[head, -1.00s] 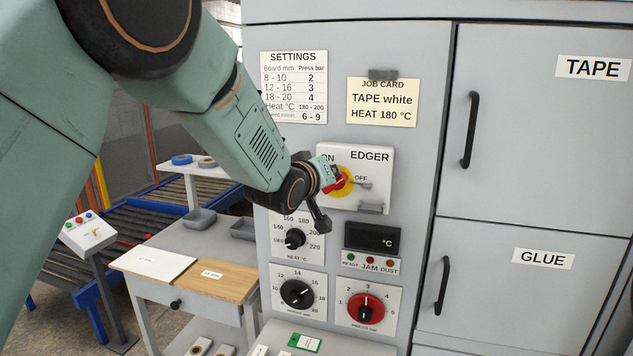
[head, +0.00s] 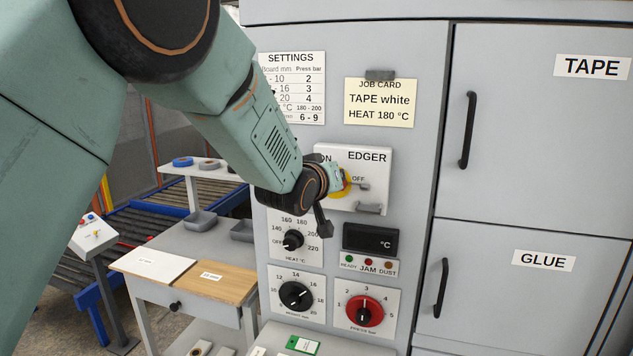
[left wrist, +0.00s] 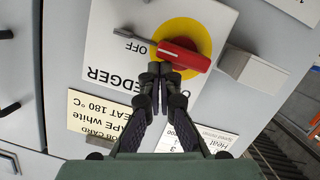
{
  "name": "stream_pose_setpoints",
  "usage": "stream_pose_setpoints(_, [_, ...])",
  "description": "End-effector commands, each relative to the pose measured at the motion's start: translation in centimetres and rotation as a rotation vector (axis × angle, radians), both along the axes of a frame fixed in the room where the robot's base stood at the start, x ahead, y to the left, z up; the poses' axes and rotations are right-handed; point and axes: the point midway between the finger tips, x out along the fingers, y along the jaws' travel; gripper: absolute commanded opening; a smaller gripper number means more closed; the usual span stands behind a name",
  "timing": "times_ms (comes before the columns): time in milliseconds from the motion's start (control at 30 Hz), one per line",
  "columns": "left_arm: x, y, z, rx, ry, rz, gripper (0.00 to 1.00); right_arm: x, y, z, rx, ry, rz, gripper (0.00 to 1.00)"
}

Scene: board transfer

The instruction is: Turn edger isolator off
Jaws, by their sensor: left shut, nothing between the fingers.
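The edger isolator is a red handle (left wrist: 185,55) on a yellow disc (left wrist: 187,28), on a white plate (head: 377,165) marked EDGER, ON and OFF. In the left wrist view the picture is upside down, and the handle lies nearly level, with one end towards the OFF label (left wrist: 129,48). My left gripper (left wrist: 160,68) is shut and empty. Its tips are at the handle's edge; I cannot tell if they touch it. In the head view my wrist hides the handle and part of the yellow disc (head: 345,188). My right gripper is not in view.
A grey bracket (head: 369,208) sticks out low on the plate. Below are a heat knob (head: 293,240), a dark display (head: 371,237), a black knob (head: 296,296) and a red pressure knob (head: 364,310). A job card (head: 380,104) hangs above. Cabinet doors with handles (head: 467,130) stand right.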

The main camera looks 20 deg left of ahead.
Motion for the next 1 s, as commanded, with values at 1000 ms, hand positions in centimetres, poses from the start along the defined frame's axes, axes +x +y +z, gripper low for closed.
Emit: stream_pose_setpoints(1000, [-3.0,0.3,0.8,0.0,-0.002,0.001,0.0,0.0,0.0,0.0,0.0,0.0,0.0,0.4])
